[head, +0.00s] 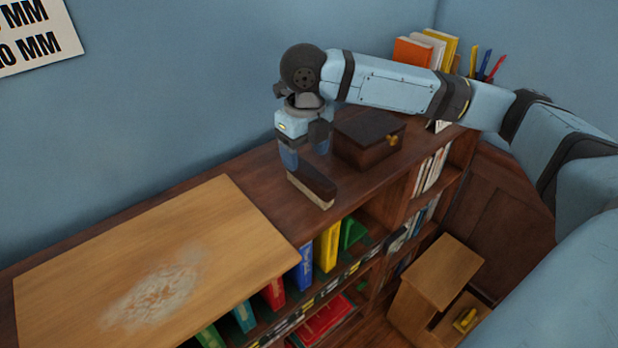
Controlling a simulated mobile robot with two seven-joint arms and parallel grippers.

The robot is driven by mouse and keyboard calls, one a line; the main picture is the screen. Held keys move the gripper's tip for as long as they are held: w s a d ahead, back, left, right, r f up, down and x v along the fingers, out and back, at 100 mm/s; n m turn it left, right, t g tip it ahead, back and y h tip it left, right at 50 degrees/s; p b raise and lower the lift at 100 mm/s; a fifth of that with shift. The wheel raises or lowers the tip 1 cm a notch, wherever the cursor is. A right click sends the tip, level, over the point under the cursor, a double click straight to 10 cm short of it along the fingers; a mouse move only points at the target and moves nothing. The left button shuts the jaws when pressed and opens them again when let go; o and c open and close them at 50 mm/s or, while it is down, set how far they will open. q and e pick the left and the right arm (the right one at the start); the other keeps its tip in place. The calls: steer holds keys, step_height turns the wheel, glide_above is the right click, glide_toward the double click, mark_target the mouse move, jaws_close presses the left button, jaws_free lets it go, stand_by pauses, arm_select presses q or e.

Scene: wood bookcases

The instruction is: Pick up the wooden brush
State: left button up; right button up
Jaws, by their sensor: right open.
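The wooden brush (316,187) lies on top of the bookcase (262,180), near its front edge. It has a dark brown back and a pale strip along its lower side. My right gripper (304,161) points down just above the far end of the brush. Its two blue fingers are apart, with nothing seen held between them. From this view I cannot tell whether the fingertips touch the brush. My left gripper is not in view.
A dark wooden box (366,140) with a gold clasp stands close right of the gripper. A light wood board (215,235) with a whitish patch (158,295) lies at left. Books (425,50) and a pen holder stand at the back. A wooden step stool (438,275) is below.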

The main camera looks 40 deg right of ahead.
mark_target(309, 169)
steer(key=f, duration=0.3)
steer(key=f+p, duration=0.1)
steer(key=shift+s+d+f, duration=0.15)
steer(key=shift+s+d, duration=0.15)
steer(key=shift+d, duration=0.1)
steer(key=shift+w+f, duration=0.1)
steer(key=shift+f, duration=0.35)
steer(key=shift+c, duration=0.2)
steer(key=shift+r, duration=0.1)
steer(key=c, duration=1)
